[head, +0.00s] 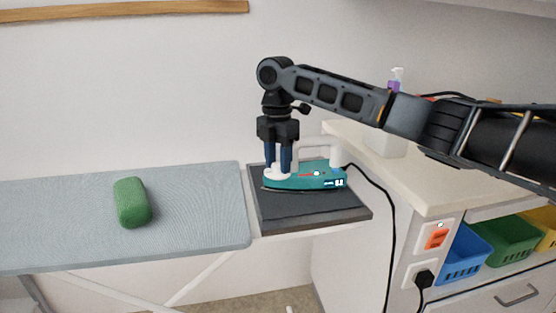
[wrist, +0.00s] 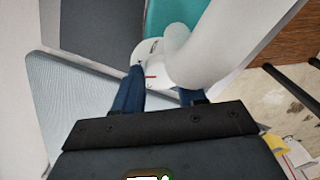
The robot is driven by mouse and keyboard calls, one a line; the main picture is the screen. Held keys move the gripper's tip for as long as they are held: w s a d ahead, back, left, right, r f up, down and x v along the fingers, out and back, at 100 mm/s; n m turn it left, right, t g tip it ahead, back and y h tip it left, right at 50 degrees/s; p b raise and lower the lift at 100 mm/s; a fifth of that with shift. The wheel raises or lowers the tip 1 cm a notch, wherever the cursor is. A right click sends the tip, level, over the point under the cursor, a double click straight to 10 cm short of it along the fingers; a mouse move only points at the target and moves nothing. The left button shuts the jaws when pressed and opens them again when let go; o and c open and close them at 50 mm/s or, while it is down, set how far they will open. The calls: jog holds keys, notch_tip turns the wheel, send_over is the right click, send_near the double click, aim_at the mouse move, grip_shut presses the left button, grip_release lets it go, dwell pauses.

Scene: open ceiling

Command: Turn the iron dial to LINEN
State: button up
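The iron (head: 318,181) has a teal body and a white handle. It rests on the dark pad (head: 315,210) at the right end of the board. My gripper (head: 278,172) points down over the left end of the iron, at its white dial part. In the wrist view the white dial (wrist: 151,73) bears a short red mark, and the handle (wrist: 215,45) covers part of it. My gripper (wrist: 163,82) has its blue fingers apart, the left tip at the dial's edge. The right tip is hidden behind the handle. I cannot tell whether the fingers press on the dial. Its setting words are unreadable.
A green rounded block (head: 132,203) lies on the grey-blue ironing board (head: 205,215). A black cord (head: 388,205) runs from the iron down past the counter (head: 440,180). A pump bottle (head: 385,140) stands there. Blue (head: 465,256) and green (head: 512,240) bins sit below.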

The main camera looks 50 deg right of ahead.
jog(key=c, duration=0.6)
jog(key=shift+r+m+p, duration=0.15)
jog(key=shift+m+p, duration=0.15)
jog(key=shift+p, duration=0.25)
jog(key=m+p, duration=0.1)
jog(key=p, duration=0.2)
jog(key=shift+r+m, duration=0.15)
jog(key=shift+m, duration=0.15)
jog(key=m+p, duration=0.3)
jog(key=p, duration=0.2)
jog(key=shift+m, duration=0.4)
jog(key=m+p, duration=0.3)
jog(key=p, duration=0.1)
jog(key=m+p, duration=0.3)
jog(key=shift+f, duration=0.2)
jog(key=shift+f+m, duration=0.1)
jog(key=shift+m, duration=0.2)
